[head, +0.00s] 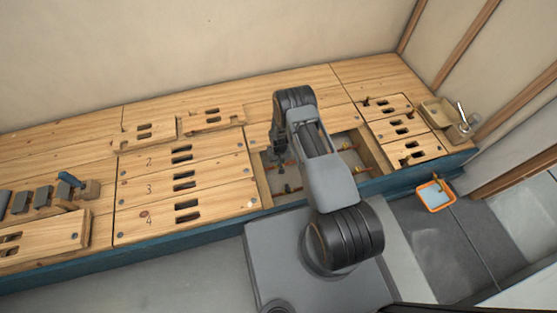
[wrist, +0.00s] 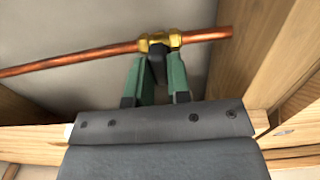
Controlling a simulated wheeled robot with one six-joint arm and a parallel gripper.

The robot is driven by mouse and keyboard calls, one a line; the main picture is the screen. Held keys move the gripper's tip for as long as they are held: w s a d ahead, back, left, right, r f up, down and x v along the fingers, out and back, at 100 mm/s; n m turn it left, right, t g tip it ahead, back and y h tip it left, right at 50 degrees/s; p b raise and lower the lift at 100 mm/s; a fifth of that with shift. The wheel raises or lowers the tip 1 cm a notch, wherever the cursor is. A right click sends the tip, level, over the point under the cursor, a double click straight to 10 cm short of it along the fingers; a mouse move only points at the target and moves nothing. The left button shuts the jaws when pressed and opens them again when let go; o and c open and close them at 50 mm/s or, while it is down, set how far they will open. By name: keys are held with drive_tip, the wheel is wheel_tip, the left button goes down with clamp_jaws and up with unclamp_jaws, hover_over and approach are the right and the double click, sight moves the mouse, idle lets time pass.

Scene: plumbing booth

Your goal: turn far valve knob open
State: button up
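A brass valve (wrist: 159,41) sits on a copper pipe (wrist: 75,60) in the wrist view. Its dark knob (wrist: 157,66) points toward my wrist camera, across the line of the pipe. My gripper (wrist: 160,75) has its two green fingers on either side of this knob, with no clear gap at the tips; it looks shut on the knob. In the head view my gripper (head: 281,155) reaches down into the far left part of the opening in the bench (head: 262,187). The valve there is mostly hidden by my arm.
The opening has wooden walls, one close on the right in the wrist view (wrist: 255,55). Copper pipe pieces (head: 347,148) show inside it. Slotted wooden panels (head: 181,186) lie to the left. An orange-rimmed bin (head: 424,204) stands on the floor at the right.

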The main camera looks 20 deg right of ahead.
clamp_jaws()
drive_tip(key=n+b, duration=0.1)
drive_tip(key=n, duration=0.3)
drive_tip(key=shift+f+b, duration=0.1)
drive_tip(key=shift+b, duration=0.2)
drive_tip(key=n+b, duration=0.1)
drive_tip(key=n, duration=0.3)
drive_tip(key=shift+n, duration=0.3)
drive_tip(key=n+b, duration=0.1)
drive_tip(key=n, duration=0.3)
drive_tip(key=shift+n, duration=0.3)
drive_tip(key=shift+n+b, duration=0.35)
drive_tip(key=shift+n, duration=1.95)
drive_tip(key=o, duration=0.5)
unclamp_jaws()
